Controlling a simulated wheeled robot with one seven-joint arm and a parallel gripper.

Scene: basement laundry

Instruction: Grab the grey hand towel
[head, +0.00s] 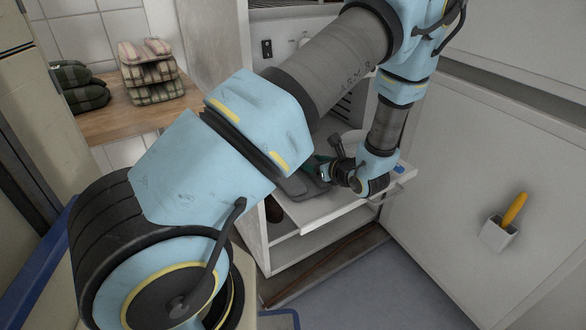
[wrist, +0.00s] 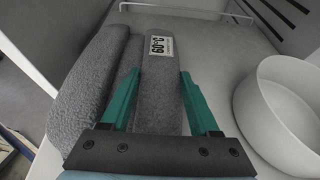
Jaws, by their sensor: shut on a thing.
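In the wrist view a grey hand towel (wrist: 160,105), rolled or folded long and bearing a white "60°C" label, lies between the two teal fingers of my gripper (wrist: 160,73). The gripper is shut on it. A second grey fold or roll (wrist: 88,85) lies close along its left; I cannot tell if it is a separate towel. In the head view my gripper (head: 322,171) is low over the white pull-out shelf (head: 325,206), with grey cloth (head: 295,187) beside it. My wrist hides part of the towel there.
A white round bowl (wrist: 283,115) stands close to the right of the gripper. A white wire rail (wrist: 185,10) runs along the shelf's far edge. Folded checked cloths (head: 150,75) sit on a wooden counter (head: 125,118). A white wall holder (head: 497,234) holds an orange-handled thing (head: 515,208).

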